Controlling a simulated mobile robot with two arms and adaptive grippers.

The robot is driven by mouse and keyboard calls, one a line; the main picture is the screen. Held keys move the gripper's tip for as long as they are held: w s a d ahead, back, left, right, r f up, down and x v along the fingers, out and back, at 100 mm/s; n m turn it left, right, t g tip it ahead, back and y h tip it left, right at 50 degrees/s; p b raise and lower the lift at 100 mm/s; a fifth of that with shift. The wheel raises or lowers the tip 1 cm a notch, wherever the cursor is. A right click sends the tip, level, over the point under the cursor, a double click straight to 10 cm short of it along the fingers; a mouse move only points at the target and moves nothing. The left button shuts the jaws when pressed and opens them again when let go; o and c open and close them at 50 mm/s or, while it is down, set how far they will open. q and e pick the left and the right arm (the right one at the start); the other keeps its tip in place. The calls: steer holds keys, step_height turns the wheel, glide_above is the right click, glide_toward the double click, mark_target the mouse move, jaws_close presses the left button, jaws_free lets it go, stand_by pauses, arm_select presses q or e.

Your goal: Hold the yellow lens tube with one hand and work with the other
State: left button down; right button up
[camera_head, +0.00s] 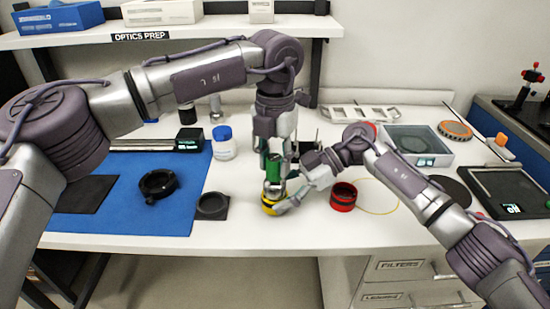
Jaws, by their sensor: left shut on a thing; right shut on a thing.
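The yellow lens tube (270,207) stands low on the white bench at the centre, partly covered by my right fingers. My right gripper (279,203) reaches in from the right and is shut on it. A green cylinder (273,167) is above the yellow tube, with a silvery part (272,187) between them. My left gripper (274,160) points down from above and is shut on the green cylinder. Whether the green cylinder, silvery part and yellow tube touch is hard to tell.
A red-and-black ring (343,197) stands just right of my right gripper. A black ring (211,206) and a blue mat (120,217) with another black ring (158,184) lie left. A blue-lidded jar (223,146) stands behind. A grey tray (444,158) is at the right.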

arm_select(q)
steer(key=shift+f, duration=0.5)
stand_by(0.3)
steer(key=m, duration=1.3)
steer(key=shift+r, duration=0.9)
steer(key=shift+r, duration=2.5)
